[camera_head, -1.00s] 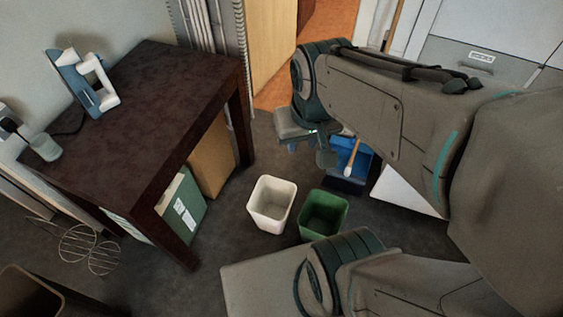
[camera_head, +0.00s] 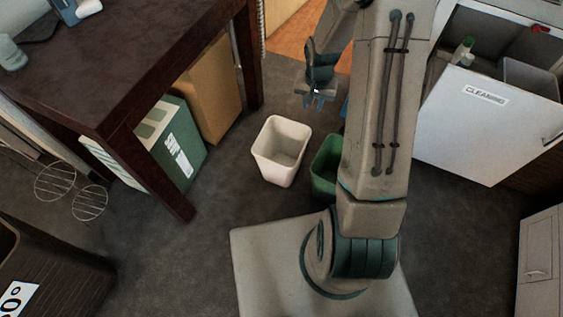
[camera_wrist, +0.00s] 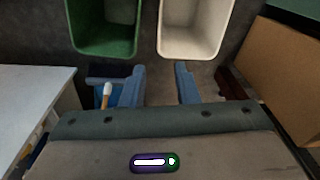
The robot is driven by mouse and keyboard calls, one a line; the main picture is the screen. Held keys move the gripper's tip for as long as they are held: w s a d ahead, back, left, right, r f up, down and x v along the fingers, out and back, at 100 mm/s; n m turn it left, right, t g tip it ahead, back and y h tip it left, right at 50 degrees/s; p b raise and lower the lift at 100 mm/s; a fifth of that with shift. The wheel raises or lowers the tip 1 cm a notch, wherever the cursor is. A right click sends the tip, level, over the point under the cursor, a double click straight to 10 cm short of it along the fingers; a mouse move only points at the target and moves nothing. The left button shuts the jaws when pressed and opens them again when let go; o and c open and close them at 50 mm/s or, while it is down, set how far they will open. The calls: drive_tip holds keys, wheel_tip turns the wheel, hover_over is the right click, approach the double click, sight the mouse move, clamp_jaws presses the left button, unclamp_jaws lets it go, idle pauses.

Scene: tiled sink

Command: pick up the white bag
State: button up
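I cannot make out a white bag in either view. The closest white thing is an open, empty-looking white bin (camera_head: 282,150) on the dark floor; it also shows in the wrist view (camera_wrist: 196,40). A green bin (camera_head: 324,165) stands beside it, partly hidden by my arm, and shows in the wrist view (camera_wrist: 103,32). My gripper (camera_head: 317,98) is above the floor, beyond the white bin in the head view. In the wrist view my gripper (camera_wrist: 160,82) has its two blue-grey fingers apart with nothing between them.
A dark table (camera_head: 130,65) stands at left, with a green-and-white box (camera_head: 172,145) and a brown box (camera_head: 212,90) under it. Wire racks (camera_head: 88,203) lie at left.

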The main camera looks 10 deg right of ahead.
drive_tip(key=shift+m+y, duration=0.4)
drive_tip(key=shift+m, duration=0.5)
drive_tip(key=w+f+b, duration=0.1)
drive_tip(key=f+b, duration=0.3)
drive_tip(key=f, duration=0.7)
drive_tip(key=f+b, duration=0.3)
drive_tip(key=f, duration=0.8)
drive_tip(key=w+f+b, duration=0.1)
drive_tip(key=f+b, duration=0.3)
drive_tip(key=f, duration=0.7)
drive_tip(key=shift+w+a+f+b, duration=0.15)
drive_tip(key=shift+w+a+b, duration=0.05)
drive_tip(key=shift+w+b, duration=0.15)
clamp_jaws()
